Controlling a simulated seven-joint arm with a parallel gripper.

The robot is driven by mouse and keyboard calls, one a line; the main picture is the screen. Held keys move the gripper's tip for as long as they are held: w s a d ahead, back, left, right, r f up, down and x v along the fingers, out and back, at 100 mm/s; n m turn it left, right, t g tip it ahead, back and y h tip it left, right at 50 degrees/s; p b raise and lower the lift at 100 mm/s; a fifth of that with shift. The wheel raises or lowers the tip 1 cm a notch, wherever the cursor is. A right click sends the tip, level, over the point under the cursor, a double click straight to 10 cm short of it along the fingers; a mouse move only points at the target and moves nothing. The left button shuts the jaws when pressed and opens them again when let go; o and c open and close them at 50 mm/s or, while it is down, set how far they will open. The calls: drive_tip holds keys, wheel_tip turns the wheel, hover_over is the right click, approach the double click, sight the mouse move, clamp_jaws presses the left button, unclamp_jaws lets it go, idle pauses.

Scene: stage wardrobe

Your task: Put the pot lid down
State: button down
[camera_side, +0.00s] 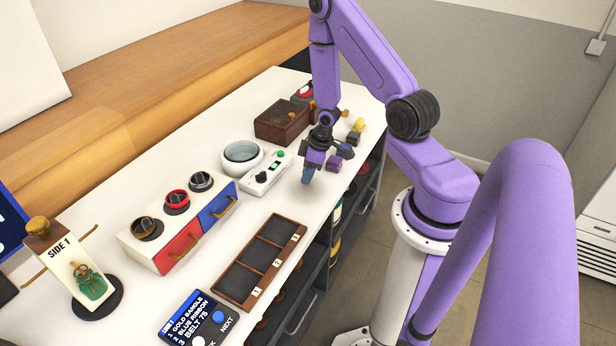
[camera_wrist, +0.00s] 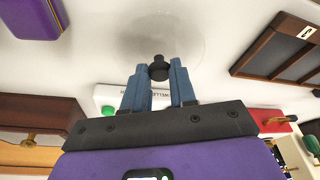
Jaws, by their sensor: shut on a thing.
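My gripper (camera_side: 308,177) is shut low over the white table, between the controller and the table's right edge. In the wrist view its blue fingers (camera_wrist: 159,75) close on the black knob (camera_wrist: 158,66) of the pot lid. The lid is a clear, faint disc (camera_wrist: 160,30) beyond the fingertips. I cannot make the lid out in the side view, nor tell whether it touches the table. A white round pot (camera_side: 229,165) with a grey-blue inside stands left of my gripper in the side view.
A white controller (camera_side: 257,184) with a green button lies between pot and gripper. A purple block (camera_side: 333,163) is close on the right. A brown sectioned tray (camera_side: 236,276) lies nearer the camera. A dark wooden box (camera_side: 279,126) stands behind. White tabletop (camera_side: 262,212) is clear between controller and tray.

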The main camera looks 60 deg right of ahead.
drive_tip(key=shift+f, duration=0.85)
drive_tip(key=shift+f, duration=0.1)
drive_tip(key=c, duration=0.9)
unclamp_jaws()
